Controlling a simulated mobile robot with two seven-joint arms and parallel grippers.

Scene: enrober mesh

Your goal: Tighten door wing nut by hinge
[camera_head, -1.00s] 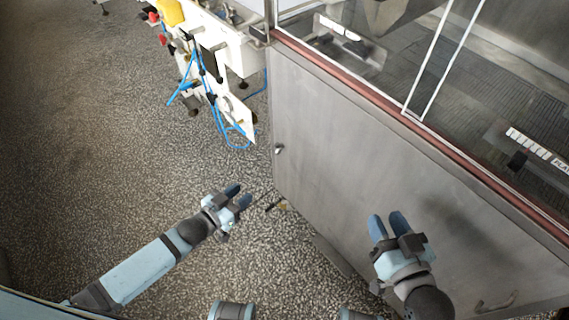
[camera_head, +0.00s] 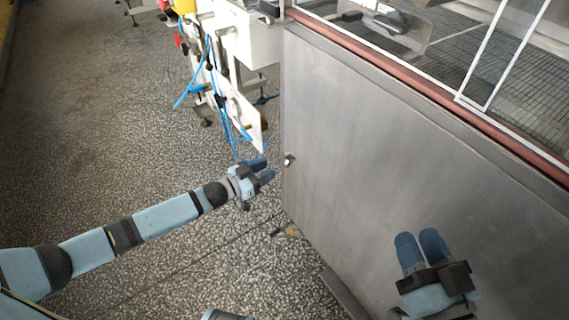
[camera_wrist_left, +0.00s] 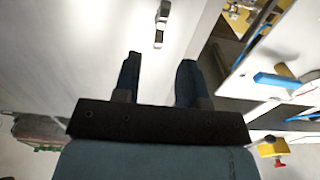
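The wing nut (camera_head: 289,160) is a small silvery piece on the left edge of the grey metal door (camera_head: 375,160). In the left wrist view the wing nut (camera_wrist_left: 161,25) shows at the top, beyond the fingers and between their lines. My left gripper (camera_head: 264,170) is open and empty, just left of the wing nut and apart from it. In the left wrist view my left gripper (camera_wrist_left: 158,70) has a clear gap between its blue fingers. My right gripper (camera_head: 419,240) is in front of the door, with a narrow gap between its fingers and nothing in it.
A white machine frame (camera_head: 235,75) with blue hoses (camera_head: 209,75) stands behind and left of the door edge. A reddish-brown rail (camera_head: 420,90) runs along the door's top, under clear panels. The speckled floor (camera_head: 90,150) at left is open.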

